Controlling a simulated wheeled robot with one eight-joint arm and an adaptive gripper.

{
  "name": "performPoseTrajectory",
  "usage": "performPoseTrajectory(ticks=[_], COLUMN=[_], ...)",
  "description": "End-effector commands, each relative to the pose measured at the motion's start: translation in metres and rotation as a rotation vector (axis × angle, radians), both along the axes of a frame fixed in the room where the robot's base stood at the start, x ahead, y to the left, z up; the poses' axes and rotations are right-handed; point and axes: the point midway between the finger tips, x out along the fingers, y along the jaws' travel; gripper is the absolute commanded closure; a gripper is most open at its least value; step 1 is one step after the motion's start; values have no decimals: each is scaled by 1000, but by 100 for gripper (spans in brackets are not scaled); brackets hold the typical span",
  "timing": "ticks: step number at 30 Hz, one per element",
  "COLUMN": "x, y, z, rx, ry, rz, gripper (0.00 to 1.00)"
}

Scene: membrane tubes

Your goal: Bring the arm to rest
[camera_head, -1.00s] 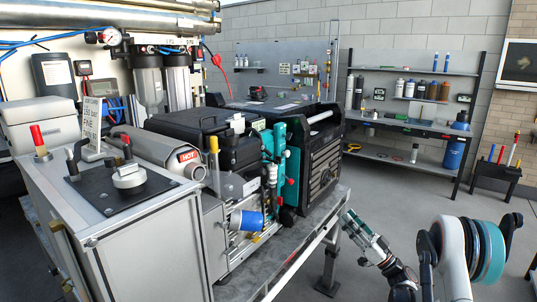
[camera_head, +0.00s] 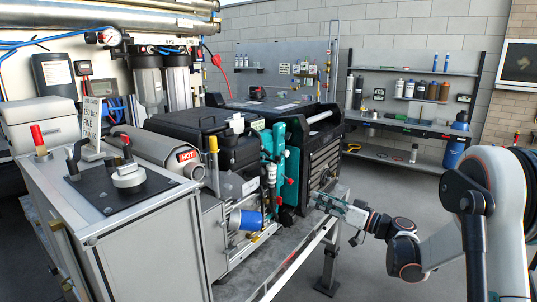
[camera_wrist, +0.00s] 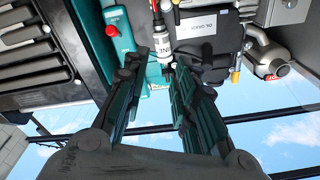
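My gripper (camera_head: 318,200) shows at the right of the machine bench in the head view, pointing left at the black ribbed unit and the teal upright part (camera_head: 279,155). In the wrist view my gripper (camera_wrist: 160,68) has its two dark green fingers apart with a gap between them. A white cylindrical fitting (camera_wrist: 162,44) shows beyond the fingertips, in line with the gap, and nothing appears to be held. My arm reaches in from the lower right of the head view.
The black ribbed unit (camera_head: 322,155) stands on the metal bench (camera_head: 285,262). A blue-capped cylinder (camera_head: 245,219) and a silver pipe marked HOT (camera_head: 190,165) are to the left. A red button (camera_wrist: 111,31) is near the left finger. Shelving (camera_head: 410,130) stands behind open floor.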

Motion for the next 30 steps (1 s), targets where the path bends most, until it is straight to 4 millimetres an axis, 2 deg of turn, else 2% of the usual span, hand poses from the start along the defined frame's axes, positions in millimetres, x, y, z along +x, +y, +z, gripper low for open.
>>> performPoseTrajectory(ticks=[1,6,11,15,22,30], x=[-9,-38,-74,-110,-176,-257], y=[9,32,47,54,55,39], z=[9,23,32,36,35,26], rx=[-28,-126,-218,-299,-430,-575], ry=[42,188,316,418,559,681], rz=[4,0,-23,-58,-143,-283], gripper=[74,74,74,74,74,74])
